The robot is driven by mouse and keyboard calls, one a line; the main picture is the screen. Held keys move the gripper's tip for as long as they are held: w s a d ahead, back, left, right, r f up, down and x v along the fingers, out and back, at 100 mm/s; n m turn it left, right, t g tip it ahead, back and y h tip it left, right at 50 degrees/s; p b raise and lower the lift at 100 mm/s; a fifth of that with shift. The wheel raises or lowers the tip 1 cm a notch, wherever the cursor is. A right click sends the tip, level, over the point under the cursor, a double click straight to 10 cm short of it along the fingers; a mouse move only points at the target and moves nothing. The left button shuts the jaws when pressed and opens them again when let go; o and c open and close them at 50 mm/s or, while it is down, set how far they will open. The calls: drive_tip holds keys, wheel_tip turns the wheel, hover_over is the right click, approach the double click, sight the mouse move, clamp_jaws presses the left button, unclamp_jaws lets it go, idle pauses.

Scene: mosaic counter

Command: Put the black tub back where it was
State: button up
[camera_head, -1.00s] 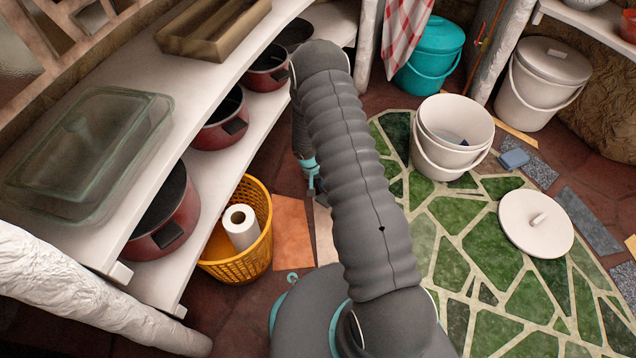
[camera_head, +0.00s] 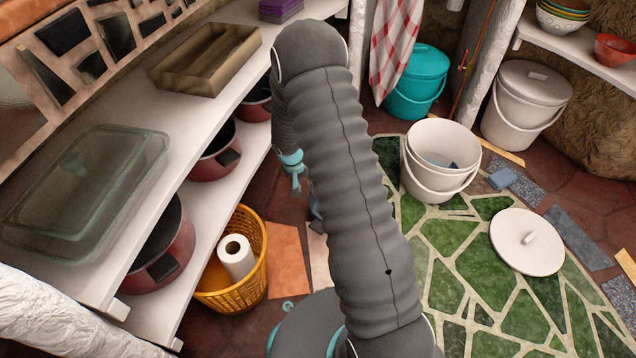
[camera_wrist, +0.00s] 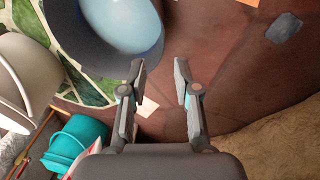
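I see no black tub that I can name for sure. In the wrist view a dark, rounded thing (camera_wrist: 64,32) with a pale blue face sits at the top edge, cut off by the frame. I cannot tell whether it is the tub or part of my own body. My gripper (camera_wrist: 160,72) is open and empty, its two fingers apart with bare reddish floor between them. In the head view my gripper (camera_head: 296,187) hangs just right of the shelves, partly hidden by my arm.
The shelves (camera_head: 225,88) hold a glass dish (camera_head: 85,190), a wooden tray (camera_head: 207,60) and red pots. A yellow basket (camera_head: 235,292) with a paper roll stands below. A white bucket (camera_head: 437,185), a lid (camera_head: 527,242) and a teal bucket (camera_head: 412,84) stand right of my arm.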

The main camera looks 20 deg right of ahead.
drive_tip(key=s+a+r+n+t, duration=0.1)
drive_tip(key=s+r, duration=0.3)
drive_tip(key=r, duration=1)
drive_tip(key=s+r+t, duration=0.1)
drive_tip(key=s+r, duration=0.3)
drive_tip(key=r, duration=0.9)
drive_tip(key=s+a+r+n+t+y, duration=0.1)
drive_tip(key=s+a+r, duration=0.1)
drive_tip(key=s+r, duration=0.4)
drive_tip(key=s+a+r+n+t+y, duration=0.1)
drive_tip(key=s+r, duration=0.6)
drive_tip(key=s, duration=0.9)
drive_tip(key=shift+s+a+n+t, duration=0.25)
drive_tip(key=shift+a+n+t, duration=0.25)
drive_tip(key=shift+a, duration=0.2)
